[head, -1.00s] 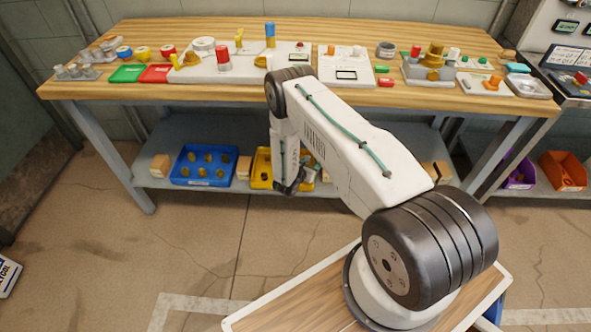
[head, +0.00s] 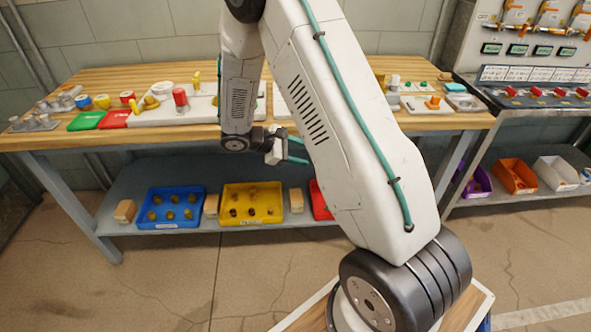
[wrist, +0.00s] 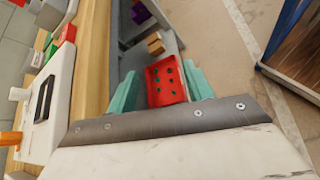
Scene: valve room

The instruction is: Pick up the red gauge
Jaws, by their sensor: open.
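A small red-topped round piece, which looks like the red gauge (head: 127,97), stands at the left of the wooden bench in the head view. It is beside a yellow-topped one (head: 102,101) and a blue-topped one (head: 83,102). My gripper (head: 288,150) is in front of the bench edge, well to the right of the red gauge and apart from it. In the wrist view my gripper (wrist: 162,92) shows two teal fingers spread apart with nothing held between them. The red gauge cannot be made out in the wrist view.
The lower shelf holds blue (head: 170,224) and yellow (head: 250,219) bins and a red bin (wrist: 158,72). My arm hides the bench's middle.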

